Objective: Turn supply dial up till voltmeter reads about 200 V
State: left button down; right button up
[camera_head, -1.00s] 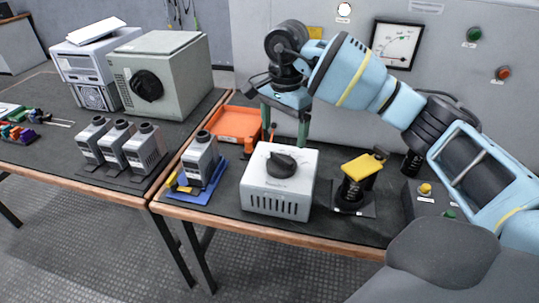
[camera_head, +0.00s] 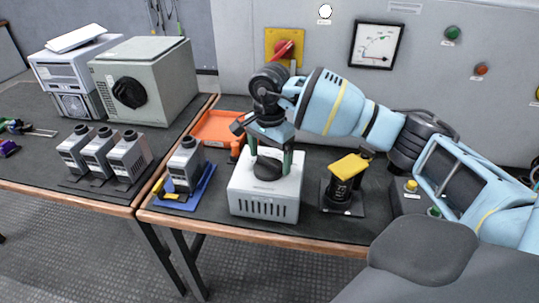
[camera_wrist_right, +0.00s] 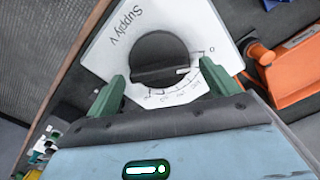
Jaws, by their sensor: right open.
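The supply box (camera_head: 265,205) is a white box with front slots on the table. Its black round dial (camera_head: 267,170) is on top; the wrist view shows the dial (camera_wrist_right: 160,62) from above with its printed scale and "Supply V". My right gripper (camera_head: 270,158) points down over the box. Its green fingers stand open, one on each side of the dial, with visible gaps in the wrist view (camera_wrist_right: 164,69). The voltmeter (camera_head: 376,44) is a square white-faced gauge on the grey cabinet; its reading is too small to tell. My left gripper is out of view.
An orange tray (camera_head: 218,128) lies behind the box. A capacitor on a blue tray (camera_head: 205,193) is at left, and a black device with a yellow top (camera_head: 349,165) is close at right. A red switch (camera_head: 284,48) is on the cabinet.

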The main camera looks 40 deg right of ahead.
jog(key=c, duration=1)
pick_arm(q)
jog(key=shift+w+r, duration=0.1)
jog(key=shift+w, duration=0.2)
pick_arm(e)
jog(key=shift+r, duration=0.1)
jog(key=shift+m+p, duration=0.45)
jog(key=shift+m, duration=0.15)
jog(key=m+p, duration=0.1)
jog(key=m, duration=0.1)
jog(key=shift+m+p, duration=0.3)
jog(key=shift+s+m+p, duration=0.1)
jog(key=shift+m+p, duration=0.3)
jog(key=shift+m, duration=0.4)
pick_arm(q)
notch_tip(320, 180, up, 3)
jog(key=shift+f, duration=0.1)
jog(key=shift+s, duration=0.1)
pick_arm(e)
jog(key=shift+m, duration=0.4)
